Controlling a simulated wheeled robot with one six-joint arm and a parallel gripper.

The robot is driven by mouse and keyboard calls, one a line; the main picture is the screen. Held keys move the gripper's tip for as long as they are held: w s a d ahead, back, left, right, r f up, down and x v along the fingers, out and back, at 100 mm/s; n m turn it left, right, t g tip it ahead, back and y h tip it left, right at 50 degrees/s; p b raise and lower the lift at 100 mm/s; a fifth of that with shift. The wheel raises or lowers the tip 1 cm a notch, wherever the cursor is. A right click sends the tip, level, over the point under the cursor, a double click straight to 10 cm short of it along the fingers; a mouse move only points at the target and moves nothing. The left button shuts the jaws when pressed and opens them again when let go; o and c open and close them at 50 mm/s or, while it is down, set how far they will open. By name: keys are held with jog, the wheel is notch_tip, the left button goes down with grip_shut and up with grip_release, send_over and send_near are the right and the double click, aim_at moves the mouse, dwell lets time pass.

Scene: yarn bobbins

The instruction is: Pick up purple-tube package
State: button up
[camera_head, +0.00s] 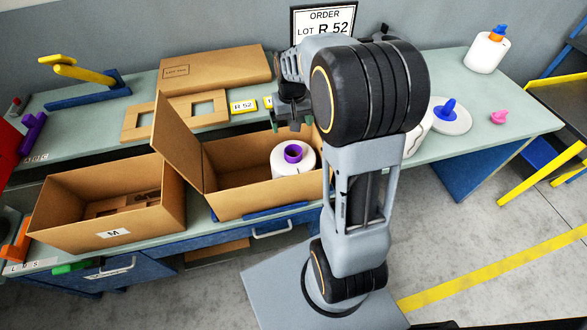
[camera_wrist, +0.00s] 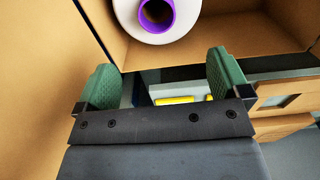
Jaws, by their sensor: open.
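The purple-tube package is a white yarn bobbin (camera_head: 292,164) with a purple tube (camera_head: 292,152) in its middle. It stands upright inside an open cardboard box (camera_head: 225,206), near the box's right side. In the wrist view the white bobbin (camera_wrist: 182,33) and its purple tube (camera_wrist: 157,14) show at the top, cut by the edge. My gripper (camera_head: 293,115) is above the back part of this box, apart from the bobbin. In the wrist view its two green fingers (camera_wrist: 160,82) are spread wide with nothing between them.
A second open box marked M (camera_head: 75,228) stands at the left. The raised flap (camera_head: 168,137) stands between the boxes. A flat closed box (camera_head: 215,68) lies behind. A white bobbin with a blue tube (camera_head: 449,114) and a pink piece (camera_head: 499,117) are at the right.

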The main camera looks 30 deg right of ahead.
send_near(293, 151)
jog(key=s+a, duration=0.1)
jog(key=s, duration=0.2)
jog(key=shift+w+a+f+p, duration=0.1)
jog(key=shift+f+p, duration=0.15)
jog(key=shift+f, duration=1.4)
jog(key=shift+w+a+f+p, duration=0.15)
jog(key=shift+f+p, duration=0.1)
jog(key=shift+f, duration=1.45)
jog(key=shift+d, duration=0.1)
jog(key=shift+c, duration=0.2)
grip_shut()
jog(key=shift+r, duration=0.1)
